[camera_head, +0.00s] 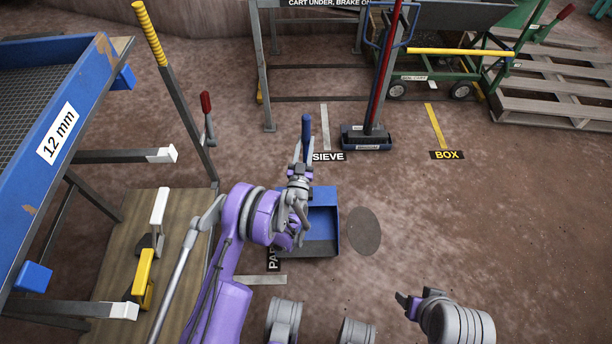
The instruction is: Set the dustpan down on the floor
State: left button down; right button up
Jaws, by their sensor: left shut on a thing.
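The blue dustpan (324,222) is at the middle of the head view, its open tray facing up and its upright blue handle (307,128) pointing away from me. My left gripper (300,172) is shut on the dustpan at the handle, and the wrist covers the tray's left side. I cannot tell whether the tray touches the floor (440,220) or hangs just above it. My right gripper (408,304) shows only in part at the lower right, apart from the dustpan; its jaws are unclear.
A dark round patch (364,231) lies right of the dustpan. A broom-like tool (368,137) stands beyond, between the SIEVE label (328,157) and BOX label (447,155). A blue 12 mm sieve (60,130) fills the left. The floor at right is clear; a pallet (560,105) lies farther back.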

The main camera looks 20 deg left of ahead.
aim_at(306, 153)
pick_arm(q)
jog(key=shift+f+b, duration=0.7)
jog(key=shift+f, duration=2.1)
jog(key=c, duration=0.6)
grip_release()
jog(key=shift+o, duration=0.2)
jog(key=shift+s, duration=0.1)
